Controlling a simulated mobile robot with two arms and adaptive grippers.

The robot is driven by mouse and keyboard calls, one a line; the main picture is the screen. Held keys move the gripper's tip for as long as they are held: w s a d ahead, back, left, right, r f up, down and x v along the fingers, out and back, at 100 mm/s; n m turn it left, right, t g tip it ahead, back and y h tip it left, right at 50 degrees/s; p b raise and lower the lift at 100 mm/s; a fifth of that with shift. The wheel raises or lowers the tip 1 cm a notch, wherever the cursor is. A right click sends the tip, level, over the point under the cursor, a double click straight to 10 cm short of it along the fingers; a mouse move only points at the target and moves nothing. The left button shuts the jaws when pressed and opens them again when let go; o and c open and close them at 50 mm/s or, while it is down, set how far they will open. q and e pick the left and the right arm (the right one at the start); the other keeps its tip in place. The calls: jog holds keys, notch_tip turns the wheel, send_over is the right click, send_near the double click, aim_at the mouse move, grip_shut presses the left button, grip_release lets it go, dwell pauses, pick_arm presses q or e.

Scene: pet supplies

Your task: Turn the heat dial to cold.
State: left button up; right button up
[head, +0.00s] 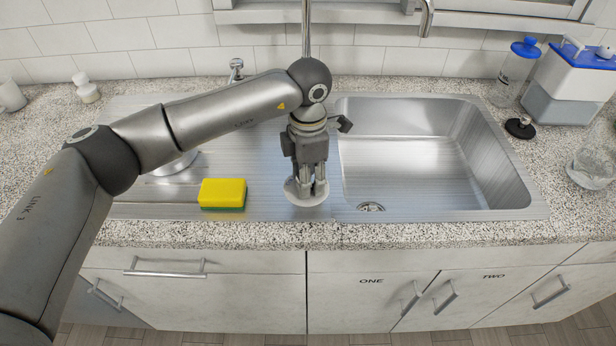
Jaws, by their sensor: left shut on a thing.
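My left gripper (306,188) points down over the steel drainboard, left of the sink basin. Its fingers are shut on the raised middle of a round grey metal piece (292,197). The fingers hide most of this piece, and I cannot tell whether it is the heat dial or read any mark on it. A small metal knob-like fitting (236,67) stands behind the drainboard, apart from the gripper. My right gripper is not in view.
A yellow and green sponge (222,192) lies left of the gripper. The sink basin (430,165) to the right looks empty. A blue-capped bottle (514,72), a blue-lidded container (565,90) and a glass jar (594,162) stand at the right.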

pick_arm(q)
jog(key=o, duration=1)
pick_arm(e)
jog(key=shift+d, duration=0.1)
pick_arm(q)
jog(key=shift+r, duration=0.1)
notch_tip(320, 180, up, 12)
dwell(0.4)
